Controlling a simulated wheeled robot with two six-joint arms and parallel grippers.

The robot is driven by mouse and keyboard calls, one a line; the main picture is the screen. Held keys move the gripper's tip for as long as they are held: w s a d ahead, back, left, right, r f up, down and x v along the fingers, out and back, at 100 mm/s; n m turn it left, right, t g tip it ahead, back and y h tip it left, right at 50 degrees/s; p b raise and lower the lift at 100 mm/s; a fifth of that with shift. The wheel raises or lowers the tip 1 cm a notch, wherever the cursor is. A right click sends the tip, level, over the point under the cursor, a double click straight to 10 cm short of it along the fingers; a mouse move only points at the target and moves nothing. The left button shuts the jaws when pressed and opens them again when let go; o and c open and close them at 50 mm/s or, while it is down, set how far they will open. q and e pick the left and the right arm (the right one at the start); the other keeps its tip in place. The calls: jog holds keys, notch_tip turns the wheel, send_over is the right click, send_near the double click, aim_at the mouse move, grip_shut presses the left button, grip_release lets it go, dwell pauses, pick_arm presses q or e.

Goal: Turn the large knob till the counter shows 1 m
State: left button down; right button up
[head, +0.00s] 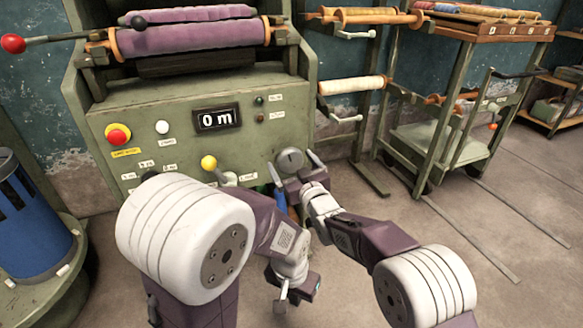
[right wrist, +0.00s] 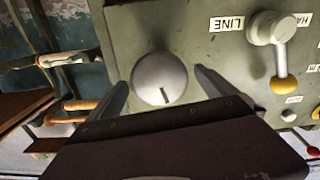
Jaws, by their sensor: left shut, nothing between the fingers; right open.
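The large knob (head: 290,160) is a round grey metal knob on the lower right of the green machine's front panel. In the right wrist view the knob (right wrist: 160,78) shows a dark pointer line near its lower edge. My right gripper (head: 292,161) is open, with one finger on each side of the knob; a gap shows at both sides in the right wrist view. The counter (head: 217,119) is a black window reading "0 m". My left gripper (head: 291,293) is shut and empty, low in front of the machine.
A lever with a yellow ball (head: 208,162) stands left of the knob; its labels read LINE and HAND in the right wrist view. A red button (head: 118,135) and a white button (head: 162,127) are further left. Purple rolls (head: 190,38) lie above. A blue bin (head: 30,220) stands left.

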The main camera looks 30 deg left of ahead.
jog(key=shift+w+a, duration=0.1)
jog(key=shift+a, duration=0.05)
jog(key=c, duration=1.4)
jog(key=shift+r+m+p, duration=0.2)
jog(key=shift+m+p, duration=1.1)
jog(key=shift+m, duration=0.3)
jog(key=m+p, duration=0.2)
jog(key=m, duration=0.1)
jog(key=shift+w+m, duration=0.1)
jog(key=shift+m, duration=0.2)
jog(key=m+p, duration=0.2)
jog(key=m, duration=0.2)
jog(key=shift+f, duration=0.1)
jog(key=shift+f+m+p, duration=0.15)
jog(key=shift+m+p, duration=0.75)
jog(key=shift+m, duration=1.2)
